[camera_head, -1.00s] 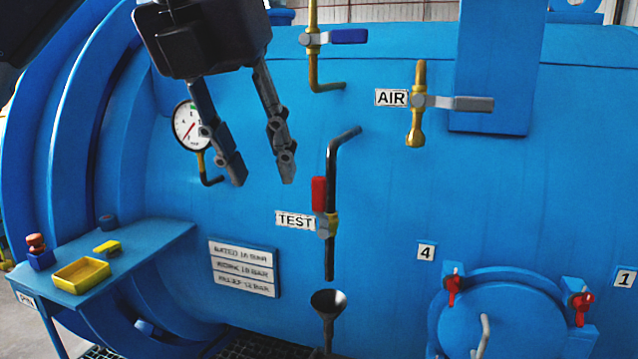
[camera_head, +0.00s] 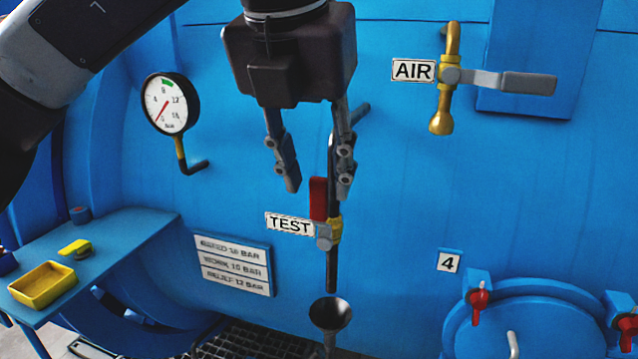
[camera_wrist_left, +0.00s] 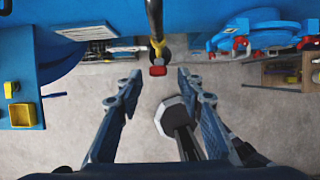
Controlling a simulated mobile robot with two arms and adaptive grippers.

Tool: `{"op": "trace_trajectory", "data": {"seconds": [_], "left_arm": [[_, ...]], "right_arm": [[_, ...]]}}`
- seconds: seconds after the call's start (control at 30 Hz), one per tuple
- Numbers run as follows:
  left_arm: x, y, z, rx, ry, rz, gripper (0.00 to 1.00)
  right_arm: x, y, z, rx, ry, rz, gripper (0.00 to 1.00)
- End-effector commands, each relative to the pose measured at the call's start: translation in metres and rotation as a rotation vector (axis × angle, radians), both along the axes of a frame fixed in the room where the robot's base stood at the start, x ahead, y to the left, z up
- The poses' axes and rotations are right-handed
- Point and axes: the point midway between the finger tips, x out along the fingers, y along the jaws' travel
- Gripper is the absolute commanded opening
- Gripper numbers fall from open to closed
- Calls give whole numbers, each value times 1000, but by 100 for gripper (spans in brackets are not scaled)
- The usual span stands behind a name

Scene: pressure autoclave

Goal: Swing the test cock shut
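The test cock (camera_head: 334,229) sits on a dark vertical pipe beside the TEST label (camera_head: 290,225). Its red handle (camera_head: 318,198) points up along the pipe. My left gripper (camera_head: 318,188) is open and empty, fingers pointing down, just above the handle in the head view and partly in front of the upper pipe. In the left wrist view the red handle (camera_wrist_left: 158,71) shows end-on, beyond and between the spread fingers (camera_wrist_left: 155,85). Whether a finger touches the handle or pipe cannot be told. My right gripper is not in view.
A black funnel (camera_head: 330,313) stands below the test pipe. A pressure gauge (camera_head: 165,103) is at left, the AIR cock (camera_head: 452,76) at upper right. A blue shelf (camera_head: 130,228) with a yellow tray (camera_head: 42,286) is at lower left. A round hatch (camera_head: 540,325) is at lower right.

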Motion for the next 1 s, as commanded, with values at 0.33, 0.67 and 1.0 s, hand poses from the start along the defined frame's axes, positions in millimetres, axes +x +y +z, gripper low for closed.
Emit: {"op": "trace_trajectory", "data": {"seconds": [0.33,0.67,1.0], "left_arm": [[12,-4,-31,0,1,1,35],[12,-4,-31,0,0,1,24],[13,-4,-31,-1,0,2,0]], "right_arm": [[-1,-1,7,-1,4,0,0],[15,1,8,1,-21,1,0],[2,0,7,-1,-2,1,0]]}}
